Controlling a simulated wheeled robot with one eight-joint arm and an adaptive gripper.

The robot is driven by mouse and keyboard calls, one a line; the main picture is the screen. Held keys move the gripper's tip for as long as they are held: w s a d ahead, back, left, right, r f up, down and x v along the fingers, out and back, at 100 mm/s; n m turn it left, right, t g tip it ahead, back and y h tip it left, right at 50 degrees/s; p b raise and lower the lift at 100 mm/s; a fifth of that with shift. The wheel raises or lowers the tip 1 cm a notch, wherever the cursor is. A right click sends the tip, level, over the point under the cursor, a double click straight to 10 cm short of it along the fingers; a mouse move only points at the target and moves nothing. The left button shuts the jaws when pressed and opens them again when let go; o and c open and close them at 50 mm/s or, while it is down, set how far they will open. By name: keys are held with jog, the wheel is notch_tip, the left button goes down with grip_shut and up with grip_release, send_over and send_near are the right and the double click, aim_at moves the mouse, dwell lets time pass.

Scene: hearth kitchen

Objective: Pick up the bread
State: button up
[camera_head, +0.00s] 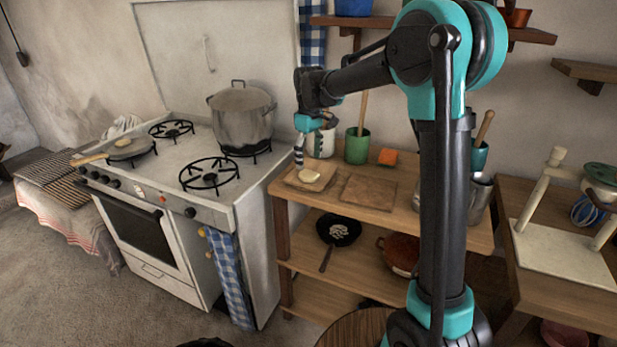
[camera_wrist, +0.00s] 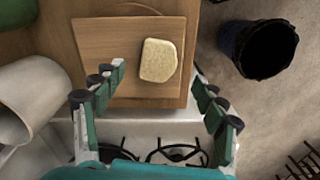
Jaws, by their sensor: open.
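The bread (camera_head: 308,176) is a small pale piece lying flat on a wooden board (camera_head: 322,183) at the left end of the wooden shelf top. In the wrist view the bread (camera_wrist: 158,60) is a cream, rounded-edged slice on the brown board (camera_wrist: 105,42). My gripper (camera_head: 304,158) is just above the bread, pointing down. In the wrist view my gripper (camera_wrist: 158,76) is open, its fingers spread to either side of the bread's near end. Nothing is between the fingers, and I cannot tell the exact height gap.
A white mug (camera_head: 322,142) and a green cup (camera_head: 357,146) stand behind the board. An orange block (camera_head: 388,157) and another flat board (camera_head: 368,192) lie to the right. The stove (camera_head: 180,165) with a large pot (camera_head: 242,115) is close on the left.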

aim_at(308, 174)
jog(key=shift+w+a+f, duration=0.15)
jog(key=shift+f, duration=2.5)
jog(key=shift+c, duration=0.5)
jog(key=c, duration=0.9)
